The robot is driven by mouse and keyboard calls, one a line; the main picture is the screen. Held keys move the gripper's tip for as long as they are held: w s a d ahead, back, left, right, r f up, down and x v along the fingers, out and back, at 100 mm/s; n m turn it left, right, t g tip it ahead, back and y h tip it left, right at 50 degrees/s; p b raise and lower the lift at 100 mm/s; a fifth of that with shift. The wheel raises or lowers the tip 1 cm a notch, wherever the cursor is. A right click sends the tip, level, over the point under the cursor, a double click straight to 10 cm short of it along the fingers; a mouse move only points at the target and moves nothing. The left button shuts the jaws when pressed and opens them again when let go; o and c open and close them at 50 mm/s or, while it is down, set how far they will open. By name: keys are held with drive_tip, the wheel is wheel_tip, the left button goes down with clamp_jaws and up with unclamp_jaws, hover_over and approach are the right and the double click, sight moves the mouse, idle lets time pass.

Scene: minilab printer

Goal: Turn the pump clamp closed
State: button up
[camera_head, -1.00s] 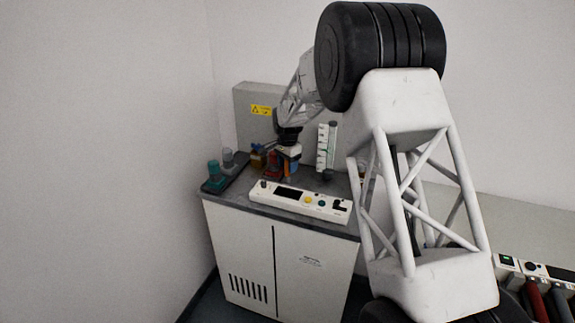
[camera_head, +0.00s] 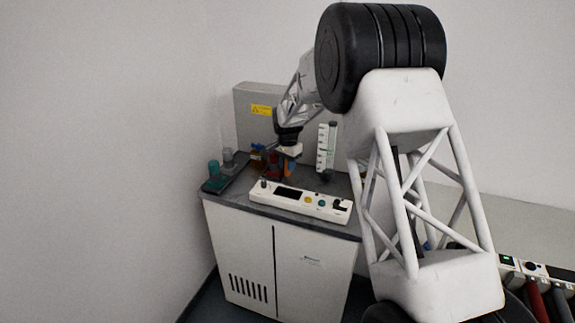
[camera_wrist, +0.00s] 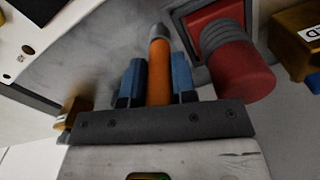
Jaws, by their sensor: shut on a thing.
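In the wrist view, an orange rod-like handle (camera_wrist: 159,68) with a grey tip lies between the two blue fingers of my gripper (camera_wrist: 157,80). The fingers are shut on it. I take this handle to be the pump clamp's lever. A red block with a red round knob and a grey ribbed collar (camera_wrist: 240,70) is just to the right of the fingers. In the head view, my gripper (camera_head: 283,169) is at the back of the cabinet top, with orange showing at it. The clamp's joint is hidden there.
A white control panel (camera_head: 300,201) lies along the cabinet's front edge. A dark tray (camera_head: 226,176) with teal and grey bottles is at left. A white vertical gauge (camera_head: 325,150) stands at right. A yellow labelled part (camera_wrist: 300,45) is close at right in the wrist view.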

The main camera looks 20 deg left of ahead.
drive_tip(key=n, duration=1.2)
drive_tip(key=shift+r+n, duration=0.1)
drive_tip(key=shift+n, duration=2)
drive_tip(key=o, duration=0.9)
drive_tip(key=shift+o, duration=0.2)
drive_tip(key=shift+r, duration=3.85)
